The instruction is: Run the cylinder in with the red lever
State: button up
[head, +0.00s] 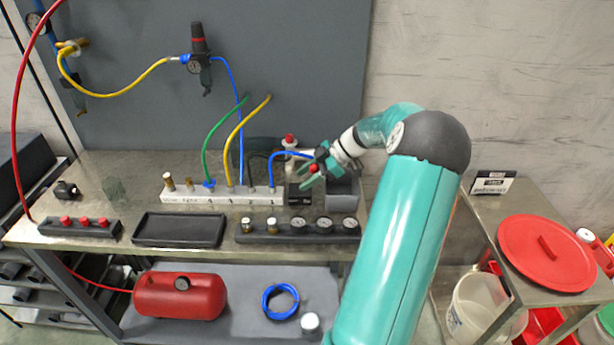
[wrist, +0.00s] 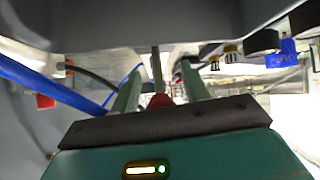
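My gripper (head: 308,176) is at the right end of the bench's back row, by a dark valve block (head: 299,194). A small red knob (head: 313,168) shows at its fingers; I take it for the red lever's knob. In the wrist view, my two teal fingers (wrist: 160,78) stand apart. The red knob (wrist: 160,100) and a thin upright stem (wrist: 157,68) are between them, with gaps visible on both sides. I cannot tell whether a finger touches the lever. The cylinder is not clearly identifiable; my gripper and arm cover part of this area.
A white manifold (head: 222,195) with green, yellow and blue hoses stands left of my gripper. A grey bin (head: 342,188) is just right. A gauge strip (head: 297,228) and a black tray (head: 180,230) lie in front. A second red knob (head: 289,140) stands behind.

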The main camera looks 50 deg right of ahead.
jog(key=v, duration=1.3)
jog(key=shift+s+d+r, duration=0.2)
jog(key=shift+s, duration=0.05)
jog(key=w+a+r+m+g+h, duration=0.1)
jog(key=w+a+r+g, duration=0.15)
jog(key=a, duration=0.65)
jog(key=w+a+r+m+g+h, duration=0.1)
jog(key=w+a+m+h, duration=0.15)
jog(key=a, duration=0.65)
jog(key=w+a+r+m+g+h, duration=0.1)
jog(key=w+a+r, duration=0.15)
jog(key=a, duration=0.75)
jog(key=s+a+m+t+h, duration=0.1)
jog(key=s+a+m, duration=0.1)
jog(key=s+a, duration=0.4)
jog(key=s+a+f+m+t+h, duration=0.1)
jog(key=s+a, duration=0.5)
jog(key=a, duration=0.9)
jog(key=m+t, duration=0.1)
jog(key=m, duration=0.1)
jog(key=shift+s+a+m, duration=0.2)
jog(key=shift+s+m, duration=0.15)
jog(key=shift+h, duration=0.25)
